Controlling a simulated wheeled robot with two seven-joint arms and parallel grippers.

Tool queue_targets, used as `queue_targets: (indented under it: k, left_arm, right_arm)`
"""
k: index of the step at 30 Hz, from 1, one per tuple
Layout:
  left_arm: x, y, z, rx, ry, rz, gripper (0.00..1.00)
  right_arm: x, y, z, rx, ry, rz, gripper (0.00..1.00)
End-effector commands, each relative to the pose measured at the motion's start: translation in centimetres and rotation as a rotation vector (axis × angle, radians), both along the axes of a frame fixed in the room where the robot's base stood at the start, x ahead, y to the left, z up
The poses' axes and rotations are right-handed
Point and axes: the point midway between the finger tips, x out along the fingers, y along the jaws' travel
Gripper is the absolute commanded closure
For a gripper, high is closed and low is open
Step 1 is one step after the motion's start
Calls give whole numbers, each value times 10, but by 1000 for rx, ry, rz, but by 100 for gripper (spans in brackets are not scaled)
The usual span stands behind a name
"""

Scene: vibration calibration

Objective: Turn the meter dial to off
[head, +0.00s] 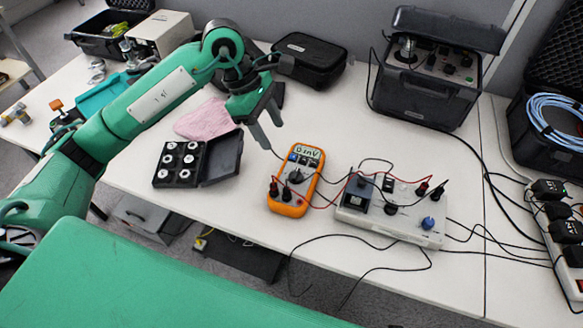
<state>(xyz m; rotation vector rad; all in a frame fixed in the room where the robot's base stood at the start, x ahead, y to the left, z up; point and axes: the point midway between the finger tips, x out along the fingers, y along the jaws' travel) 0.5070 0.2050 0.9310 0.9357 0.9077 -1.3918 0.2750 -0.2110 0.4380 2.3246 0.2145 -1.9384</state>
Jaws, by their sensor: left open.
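The orange multimeter (292,203) lies on the white table near the middle of the head view. Its screen (307,154) is lit with characters on it. The dark meter dial (296,176) sits in the middle of its face; its exact pointer setting is too small to tell. Red and black leads are plugged into its lower end. My left gripper (269,137) is open and empty, above the table to the upper left of the meter, fingers pointing down. It is apart from the dial. My right gripper is not in view.
A grey box with knobs (392,222) stands right of the meter, joined by leads. An open black case of small discs (180,164) and a pink cloth (205,120) lie left. A black instrument case (425,95) stands behind. Loose cables hang over the front edge.

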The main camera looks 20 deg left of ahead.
Motion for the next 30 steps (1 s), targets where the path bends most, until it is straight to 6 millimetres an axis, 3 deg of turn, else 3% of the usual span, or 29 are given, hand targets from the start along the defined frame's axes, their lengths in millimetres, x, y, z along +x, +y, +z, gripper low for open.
queue_targets:
  k: [12,18,30]
  left_arm:
    - [-2,-33,-77,-4,6,-1,47]
    - [-2,-45,-105,-5,4,-1,47]
    - [-2,-50,-119,-4,2,-2,47]
  right_arm:
    - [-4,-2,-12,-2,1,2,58]
    - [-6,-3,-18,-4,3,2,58]
    - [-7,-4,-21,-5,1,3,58]
